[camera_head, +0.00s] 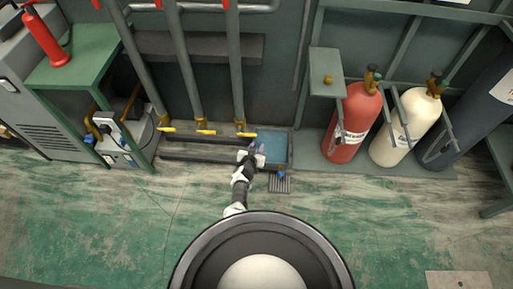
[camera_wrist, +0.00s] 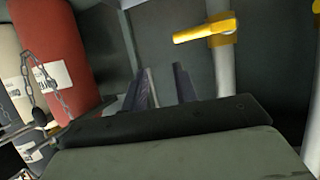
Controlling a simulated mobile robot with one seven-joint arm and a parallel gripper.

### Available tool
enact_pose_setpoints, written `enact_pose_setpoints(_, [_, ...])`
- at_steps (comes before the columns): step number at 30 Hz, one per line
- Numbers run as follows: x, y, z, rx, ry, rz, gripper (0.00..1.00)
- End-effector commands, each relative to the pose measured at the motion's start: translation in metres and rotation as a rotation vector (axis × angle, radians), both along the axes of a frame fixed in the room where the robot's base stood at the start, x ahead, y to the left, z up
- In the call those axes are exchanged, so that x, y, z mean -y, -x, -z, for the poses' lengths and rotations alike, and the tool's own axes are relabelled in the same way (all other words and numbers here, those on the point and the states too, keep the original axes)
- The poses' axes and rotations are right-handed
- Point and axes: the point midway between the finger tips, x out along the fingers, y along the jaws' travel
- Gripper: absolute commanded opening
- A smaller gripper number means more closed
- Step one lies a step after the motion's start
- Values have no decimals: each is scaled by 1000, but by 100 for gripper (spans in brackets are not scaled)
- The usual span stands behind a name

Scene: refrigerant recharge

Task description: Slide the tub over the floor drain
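The tub (camera_head: 273,148) is a square, grey-rimmed container with a blue inside, on the floor against the wall base in the head view. The floor drain (camera_head: 280,187) is a dark slatted grate just in front of it. A small blue part (camera_head: 281,174) shows between tub and drain. My gripper (camera_head: 257,152) is at the tub's left front side, low down; whether it touches the tub I cannot tell. In the wrist view two grey fingers (camera_wrist: 164,86) stand apart with wall between them and nothing held. The tub cannot be made out there.
Red (camera_head: 351,125), cream (camera_head: 405,130) and dark (camera_head: 462,125) cylinders stand chained to the right. Pipes with yellow handles (camera_head: 205,132) come down left of the tub; one handle (camera_wrist: 205,30) is close in the wrist view. A green bench (camera_head: 85,50) stands left. Floor in front is clear.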

Motion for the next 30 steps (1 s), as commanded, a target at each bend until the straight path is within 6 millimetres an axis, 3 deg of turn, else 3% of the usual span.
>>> enact_pose_setpoints(1, [0,0,-12,0,0,0,29])
enact_pose_setpoints(6, [0,0,-24,0,0,0,29])
enact_pose_setpoints(26, [0,0,-26,0,0,0,29])
enact_pose_setpoints(30, [-4,-10,-41,30,3,-12,29])
